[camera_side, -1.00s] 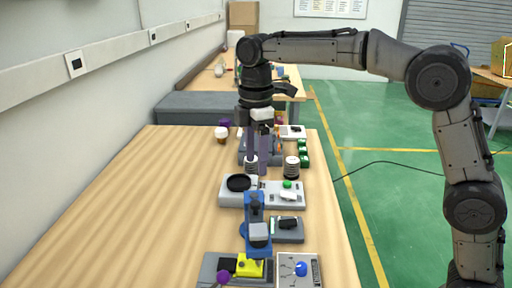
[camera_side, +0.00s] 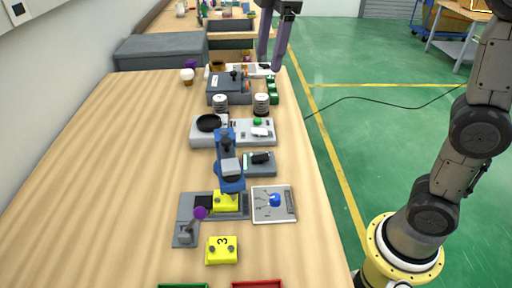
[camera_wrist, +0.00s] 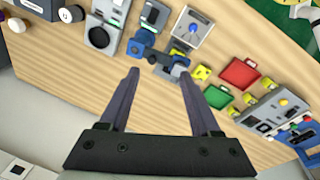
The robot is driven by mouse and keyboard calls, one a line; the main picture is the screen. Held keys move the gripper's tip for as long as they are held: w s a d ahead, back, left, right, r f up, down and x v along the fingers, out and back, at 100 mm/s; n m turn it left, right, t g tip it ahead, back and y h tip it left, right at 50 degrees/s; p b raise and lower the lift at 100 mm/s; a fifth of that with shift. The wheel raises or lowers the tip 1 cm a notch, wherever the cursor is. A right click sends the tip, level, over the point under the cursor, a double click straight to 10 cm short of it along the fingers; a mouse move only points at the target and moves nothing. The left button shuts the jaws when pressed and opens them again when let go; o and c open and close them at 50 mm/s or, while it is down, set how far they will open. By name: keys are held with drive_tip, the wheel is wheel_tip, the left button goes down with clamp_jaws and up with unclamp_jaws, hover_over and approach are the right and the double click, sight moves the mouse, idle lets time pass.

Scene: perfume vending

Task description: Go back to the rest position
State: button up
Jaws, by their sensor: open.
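My gripper (camera_side: 273,58) is at the top of the side view, raised above the far right part of the bench. Its two purple-grey fingers point down and stand apart, with nothing between them. In the wrist view my gripper (camera_wrist: 160,74) is also open and empty, with the wooden bench and its devices well below the fingers. The upper part of the arm leaves the top of the side view, so its full pose is hidden.
The bench (camera_side: 115,190) carries a row of devices, including a blue press (camera_side: 230,165), a grey panel with a black dish (camera_side: 208,122), and a yellow block (camera_side: 222,250). A red tray (camera_wrist: 239,74) and a green tray (camera_wrist: 217,97) lie nearby. The bench's left side is clear.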

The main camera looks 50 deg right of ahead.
drive_tip(key=s+d+f+m+t, duration=0.1)
drive_tip(key=s+d+f+m, duration=0.25)
drive_tip(key=s, duration=0.55)
drive_tip(key=s+d+f+m+t, duration=0.2)
drive_tip(key=s+f+m, duration=0.15)
drive_tip(key=s, duration=0.55)
wheel_tip(320, 180, down, 7)
drive_tip(key=s+m, duration=0.2)
drive_tip(key=m, duration=0.4)
drive_tip(key=shift+r+t, duration=0.15)
drive_tip(key=shift+t, duration=0.15)
